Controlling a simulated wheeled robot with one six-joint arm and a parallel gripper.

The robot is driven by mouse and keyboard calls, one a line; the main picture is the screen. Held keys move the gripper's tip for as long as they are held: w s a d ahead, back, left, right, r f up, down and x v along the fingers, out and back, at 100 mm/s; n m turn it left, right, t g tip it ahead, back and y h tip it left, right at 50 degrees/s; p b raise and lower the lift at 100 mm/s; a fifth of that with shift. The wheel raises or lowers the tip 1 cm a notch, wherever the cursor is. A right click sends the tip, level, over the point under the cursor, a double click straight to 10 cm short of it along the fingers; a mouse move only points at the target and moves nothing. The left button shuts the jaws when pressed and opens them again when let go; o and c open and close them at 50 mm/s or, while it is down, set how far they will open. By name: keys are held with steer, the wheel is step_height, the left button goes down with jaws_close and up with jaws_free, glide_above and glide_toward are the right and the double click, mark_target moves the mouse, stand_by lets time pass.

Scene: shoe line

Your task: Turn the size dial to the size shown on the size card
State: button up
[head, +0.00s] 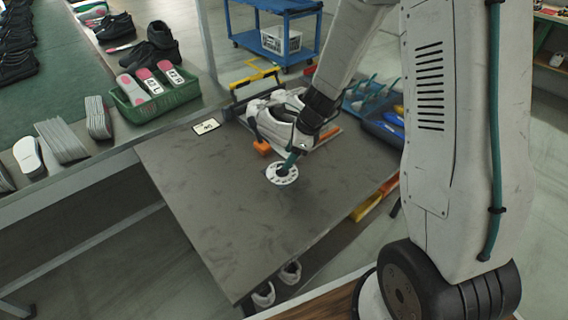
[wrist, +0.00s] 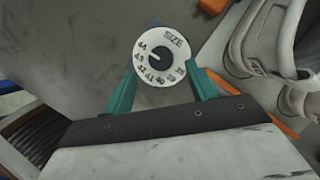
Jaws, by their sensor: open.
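The size dial (head: 283,174) is a white disc on the grey table top. In the wrist view the dial (wrist: 177,72) shows the word SIZE and numbers from 44 down to about 38 around a black knob (wrist: 160,58). A light mark on the knob points left, toward about 43 or 44. My gripper (head: 290,161) is over the dial. In the wrist view its open teal fingers (wrist: 162,82) stand on either side of the dial's lower part; whether they touch it I cannot tell. The size card (head: 206,126) lies near the table's back left edge and seems to read 40.
White shoes (head: 268,112) and an orange clamp part (head: 262,147) stand just behind the dial. A blue tray (head: 378,128) is at the right. A green crate (head: 120,107) with insoles sits on the left bench. The table's front is clear.

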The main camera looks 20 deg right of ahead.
mark_target(282, 169)
steer(key=x, duration=0.5)
steer(key=shift+c, duration=0.4)
steer(key=c, duration=0.9)
